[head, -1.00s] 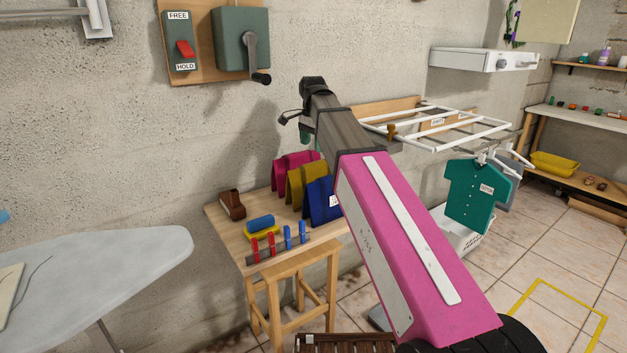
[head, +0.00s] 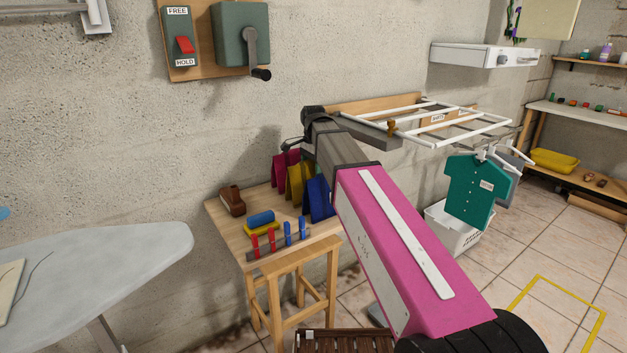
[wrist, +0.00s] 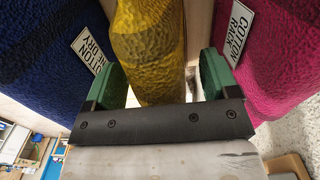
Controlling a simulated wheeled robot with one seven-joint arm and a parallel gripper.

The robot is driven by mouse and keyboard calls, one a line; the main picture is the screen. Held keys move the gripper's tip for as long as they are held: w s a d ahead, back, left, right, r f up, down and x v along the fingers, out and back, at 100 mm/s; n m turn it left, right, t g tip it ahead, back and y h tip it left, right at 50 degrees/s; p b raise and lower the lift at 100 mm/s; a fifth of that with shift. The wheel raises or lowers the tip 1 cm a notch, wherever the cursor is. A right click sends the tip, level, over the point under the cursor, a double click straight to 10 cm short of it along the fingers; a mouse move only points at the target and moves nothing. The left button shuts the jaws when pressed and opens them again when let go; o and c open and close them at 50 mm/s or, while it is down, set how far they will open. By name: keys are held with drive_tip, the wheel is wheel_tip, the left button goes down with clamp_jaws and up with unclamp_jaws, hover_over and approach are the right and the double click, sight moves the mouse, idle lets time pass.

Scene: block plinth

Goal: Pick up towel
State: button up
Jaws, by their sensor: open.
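Three folded towels stand like tents in a row on a small wooden table: magenta (head: 285,168), yellow (head: 298,182) and blue (head: 318,197). In the wrist view the yellow towel (wrist: 150,45) lies between the two green fingers of my gripper (wrist: 161,76), which is open. I cannot tell whether the fingers touch it. The blue towel (wrist: 40,60), with a white tag, is on the left there; the magenta towel (wrist: 270,50), tagged "COTTON RACK", is on the right. In the head view my gripper is hidden by my arm and the towels.
The wooden table (head: 232,236) also holds a brown block (head: 232,201), a blue-and-yellow sponge-like piece (head: 261,222) and a strip of red and blue pegs (head: 278,241). A white rack (head: 440,125) hangs behind my arm. An ironing board (head: 100,262) stands at left.

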drive_tip(key=c, duration=1.2)
